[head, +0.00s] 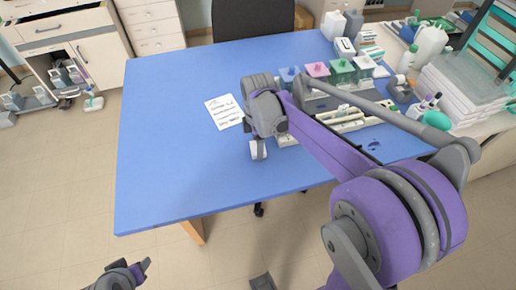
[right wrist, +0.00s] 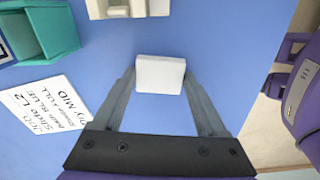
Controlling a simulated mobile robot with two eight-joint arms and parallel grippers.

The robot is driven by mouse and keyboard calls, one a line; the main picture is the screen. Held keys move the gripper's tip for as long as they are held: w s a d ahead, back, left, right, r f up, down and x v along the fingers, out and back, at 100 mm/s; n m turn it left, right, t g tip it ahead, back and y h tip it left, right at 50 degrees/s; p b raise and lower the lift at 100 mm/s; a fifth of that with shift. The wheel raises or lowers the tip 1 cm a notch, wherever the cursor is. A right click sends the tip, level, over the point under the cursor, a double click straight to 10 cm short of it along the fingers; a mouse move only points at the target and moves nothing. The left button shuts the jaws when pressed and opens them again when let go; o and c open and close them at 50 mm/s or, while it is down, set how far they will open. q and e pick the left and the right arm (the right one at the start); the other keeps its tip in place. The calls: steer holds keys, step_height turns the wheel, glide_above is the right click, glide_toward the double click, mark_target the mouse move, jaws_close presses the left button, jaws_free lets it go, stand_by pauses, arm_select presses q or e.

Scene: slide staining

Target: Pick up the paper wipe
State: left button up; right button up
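The paper wipe (right wrist: 160,74) is a small white block-like pad between the fingertips of my right gripper (right wrist: 160,80) in the right wrist view. Both fingers meet its side edges, so the gripper looks shut on it. In the head view the right gripper (head: 258,150) points down over the blue table near its front middle, with the white wipe at its tips, partly hidden. I cannot tell whether the wipe touches the table. My left gripper (head: 142,270) is low at the bottom left, off the table; its opening is unclear.
A printed card (head: 224,111) lies left of the right gripper. Staining jars with coloured lids, including a pink one (head: 317,69), stand behind the arm. A cream tray (head: 362,119) lies to the right. Bottles and boxes crowd the right end. The table's left side is clear.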

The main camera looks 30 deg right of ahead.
steer(key=c, duration=0.7)
steer(key=shift+r, duration=0.1)
steer(key=shift+c, duration=0.2)
step_height(320, 180, up, 10)
steer(key=shift+p, duration=0.4)
steer(key=o, duration=0.6)
steer(key=c, duration=0.5)
